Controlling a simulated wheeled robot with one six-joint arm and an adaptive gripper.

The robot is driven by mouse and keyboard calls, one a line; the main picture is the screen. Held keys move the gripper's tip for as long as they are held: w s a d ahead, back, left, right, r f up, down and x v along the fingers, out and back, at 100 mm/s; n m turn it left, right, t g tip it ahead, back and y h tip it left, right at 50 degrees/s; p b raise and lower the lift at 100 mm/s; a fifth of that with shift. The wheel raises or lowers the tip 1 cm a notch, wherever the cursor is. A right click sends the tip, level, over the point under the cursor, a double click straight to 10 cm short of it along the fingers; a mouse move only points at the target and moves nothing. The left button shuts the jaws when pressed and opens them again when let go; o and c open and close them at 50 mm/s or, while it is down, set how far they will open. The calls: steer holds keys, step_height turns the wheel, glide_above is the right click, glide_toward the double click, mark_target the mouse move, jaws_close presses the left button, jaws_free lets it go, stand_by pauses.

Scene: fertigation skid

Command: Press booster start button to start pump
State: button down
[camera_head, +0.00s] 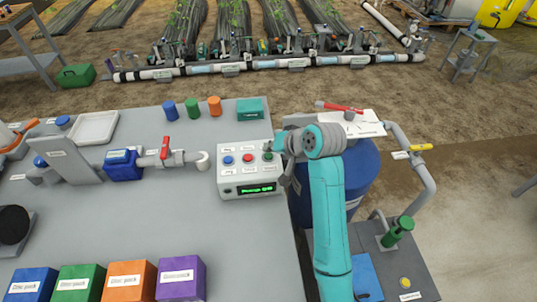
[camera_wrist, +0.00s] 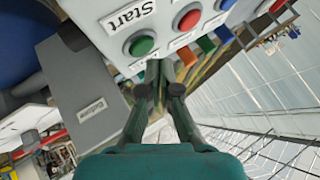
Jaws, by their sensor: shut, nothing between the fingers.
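The control box (camera_head: 232,187) stands at the right end of the grey bench, with blue, red and green buttons in a row and a lit green display whose text I cannot read surely. The green button (camera_head: 268,156) is the rightmost; in the wrist view this green button (camera_wrist: 141,45) sits beside a label reading "Start". The red button (camera_wrist: 188,19) is beside it. My gripper (camera_head: 275,147) is at the box's right side, close to the green button. In the wrist view my gripper (camera_wrist: 158,66) is shut and empty, its tips close to the box, apparently beside the green button; contact is unclear.
A red-handled valve (camera_head: 165,148) on a pipe lies left of the box. Blue, green and orange cups (camera_head: 192,108) and a teal block (camera_head: 250,108) stand behind it. Coloured disc packs (camera_head: 130,282) line the front. A blue drum (camera_head: 360,165) stands at right behind my arm.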

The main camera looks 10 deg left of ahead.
mark_target(271, 156)
steer(key=shift+f, duration=0.15)
steer(key=shift+f, duration=0.25)
steer(key=shift+f, duration=0.4)
stand_by(1.2)
steer(key=shift+r, duration=0.8)
steer(key=shift+r, duration=2.5)
